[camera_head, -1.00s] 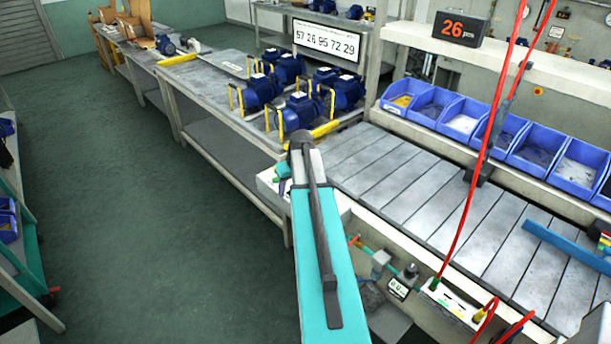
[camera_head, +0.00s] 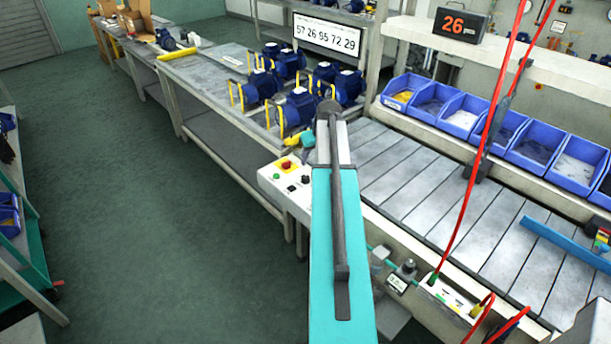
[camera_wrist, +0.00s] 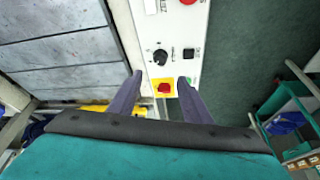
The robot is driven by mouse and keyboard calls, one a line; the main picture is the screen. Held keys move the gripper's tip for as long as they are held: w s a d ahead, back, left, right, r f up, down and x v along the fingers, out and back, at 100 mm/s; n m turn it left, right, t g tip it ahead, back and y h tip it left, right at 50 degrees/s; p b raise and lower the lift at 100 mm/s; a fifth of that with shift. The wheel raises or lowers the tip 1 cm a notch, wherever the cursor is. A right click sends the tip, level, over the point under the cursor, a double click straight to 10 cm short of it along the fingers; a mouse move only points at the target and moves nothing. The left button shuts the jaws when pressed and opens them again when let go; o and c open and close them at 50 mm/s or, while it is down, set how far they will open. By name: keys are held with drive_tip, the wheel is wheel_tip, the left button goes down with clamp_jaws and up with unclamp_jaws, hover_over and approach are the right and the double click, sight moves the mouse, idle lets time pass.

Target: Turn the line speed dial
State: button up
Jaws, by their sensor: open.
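The white control panel (camera_head: 268,178) sits on the near side of the conveyor, left of my arm in the head view. In the wrist view the panel (camera_wrist: 172,32) carries a round black dial (camera_wrist: 160,57) with a pointer mark. The same dial looks like a small dark spot in the head view (camera_head: 292,188). My gripper (camera_wrist: 160,76) is open and empty. Its two dark fingers lie below the dial in the wrist picture, with the red button on yellow (camera_wrist: 164,88) showing between them. Contact with the panel cannot be told. The fingers are not clear in the head view.
Another red button (camera_wrist: 188,2) shows at the wrist view's top edge. Blue pumps (camera_head: 298,108) stand on the bench behind. The conveyor (camera_head: 415,185) runs right, with a display (camera_head: 459,25) reading 26.

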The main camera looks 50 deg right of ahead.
sight(305, 176)
drive_tip(key=shift+p+x, duration=2.25)
drive_tip(key=shift+x, duration=4.35)
